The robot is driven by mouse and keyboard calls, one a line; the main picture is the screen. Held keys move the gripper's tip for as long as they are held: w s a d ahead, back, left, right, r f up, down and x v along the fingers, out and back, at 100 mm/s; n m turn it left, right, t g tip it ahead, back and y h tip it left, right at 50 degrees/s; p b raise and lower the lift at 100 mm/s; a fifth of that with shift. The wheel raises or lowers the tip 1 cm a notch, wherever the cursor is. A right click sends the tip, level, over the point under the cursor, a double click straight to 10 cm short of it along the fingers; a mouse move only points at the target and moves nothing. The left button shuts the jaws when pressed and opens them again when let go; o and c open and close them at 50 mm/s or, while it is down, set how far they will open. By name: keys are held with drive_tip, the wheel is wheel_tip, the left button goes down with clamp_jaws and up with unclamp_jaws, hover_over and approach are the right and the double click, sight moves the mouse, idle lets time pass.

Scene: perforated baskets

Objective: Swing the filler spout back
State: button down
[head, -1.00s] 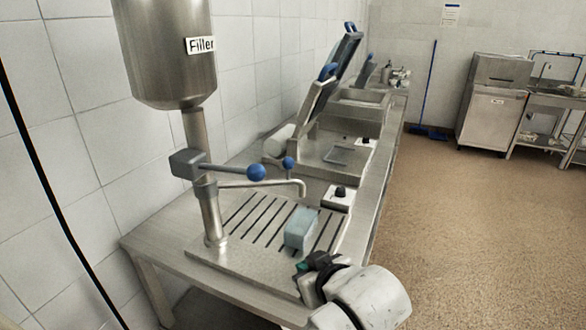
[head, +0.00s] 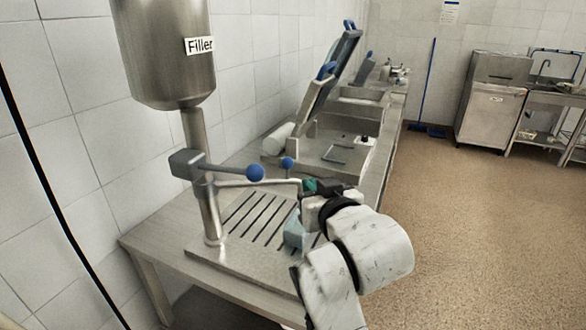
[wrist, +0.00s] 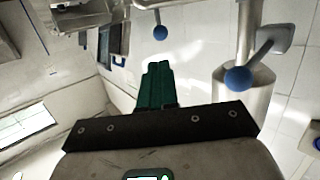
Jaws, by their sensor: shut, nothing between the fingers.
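The filler spout (head: 240,183) is a thin metal pipe reaching right from the upright post over the slotted tray, with a small blue ball (head: 288,163) standing on it. In the wrist view the small ball (wrist: 160,32) is ahead of the fingers. A larger blue ball (head: 255,173) is on the lever of the grey valve block (head: 186,163); that ball (wrist: 237,78) is right of the fingers in the wrist view. My gripper (head: 308,186) has green fingers, shut and empty, near the spout's free end. I cannot tell whether they touch; that end is partly hidden.
The steel Filler tank (head: 165,60) stands above the post. A pale blue block (head: 293,235) sits on the slotted tray (head: 225,258), partly hidden by my arm. Machines with raised lids (head: 330,75) stand farther along the bench by the wall. Open floor (head: 480,230) lies right.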

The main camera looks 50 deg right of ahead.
sight(289, 164)
drive_tip(key=p+x, duration=0.2)
drive_tip(key=x, duration=1)
drive_tip(key=shift+w+d+f, duration=0.1)
drive_tip(key=shift+w, duration=0.15)
drive_tip(key=shift+d, duration=0.1)
